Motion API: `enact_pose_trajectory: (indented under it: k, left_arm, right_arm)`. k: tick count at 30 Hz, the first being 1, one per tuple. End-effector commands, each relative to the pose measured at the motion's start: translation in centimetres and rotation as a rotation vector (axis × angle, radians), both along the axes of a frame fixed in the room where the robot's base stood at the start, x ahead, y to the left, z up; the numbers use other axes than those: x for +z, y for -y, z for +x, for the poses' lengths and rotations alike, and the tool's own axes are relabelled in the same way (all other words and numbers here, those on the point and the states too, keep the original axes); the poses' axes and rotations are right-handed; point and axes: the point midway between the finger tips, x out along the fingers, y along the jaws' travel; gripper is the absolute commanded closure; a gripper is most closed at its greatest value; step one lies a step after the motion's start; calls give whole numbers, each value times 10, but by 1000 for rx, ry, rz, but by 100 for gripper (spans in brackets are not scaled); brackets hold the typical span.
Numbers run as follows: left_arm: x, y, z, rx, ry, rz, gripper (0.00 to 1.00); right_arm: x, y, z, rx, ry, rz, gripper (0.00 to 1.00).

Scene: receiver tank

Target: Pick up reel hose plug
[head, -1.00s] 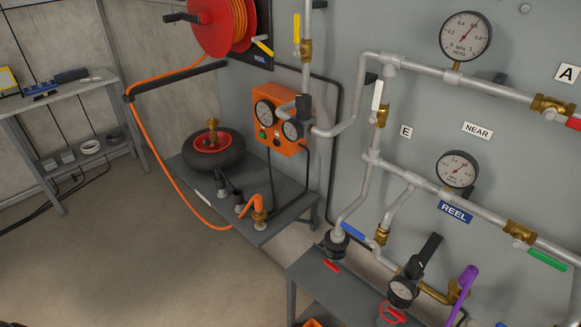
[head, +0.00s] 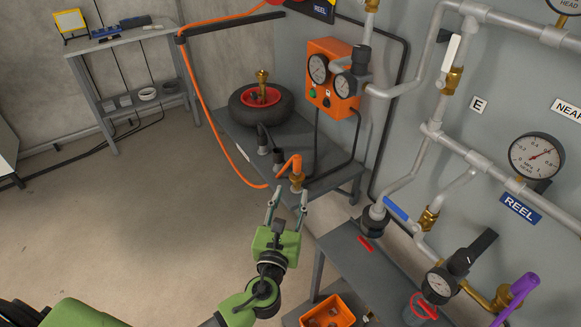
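The reel hose plug (head: 295,163) is an orange angled piece seated upright on a brass fitting (head: 297,181) near the front corner of the grey shelf (head: 237,146). The orange hose (head: 206,105) hangs from above and curves down toward it. My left gripper (head: 289,194), on a green arm from the lower left, is open and empty. Its two fingers point up toward the plug, and the tips appear just below the brass fitting in the picture. I cannot tell how far apart they are in depth. My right gripper is out of view.
Dark plugs (head: 264,140) stand beside the hose plug, with a black tyre-like ring (head: 239,114) behind. An orange gauge box (head: 327,102) with cables is on the wall to the right. A lower grey bench (head: 352,262) and orange bin (head: 343,299) are at the front right. Floor at left is clear.

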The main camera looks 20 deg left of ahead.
Motion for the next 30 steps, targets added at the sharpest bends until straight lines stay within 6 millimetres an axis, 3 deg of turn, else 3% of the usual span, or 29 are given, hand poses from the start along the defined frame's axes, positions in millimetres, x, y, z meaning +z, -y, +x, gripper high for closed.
enact_pose_trajectory:
  k: [9, 17, 25, 30]
  left_arm:
    - [1, -9, 61, 2, -1, -3, 64]
    - [2, -12, 81, 2, -1, -6, 64]
    - [6, -22, 118, 1, -2, -5, 64]
    - [5, -23, 127, 1, -3, -7, 64]
  right_arm:
    - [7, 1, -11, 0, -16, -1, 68]
    - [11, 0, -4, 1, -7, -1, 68]
    - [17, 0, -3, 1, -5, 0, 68]
    - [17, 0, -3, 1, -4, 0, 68]
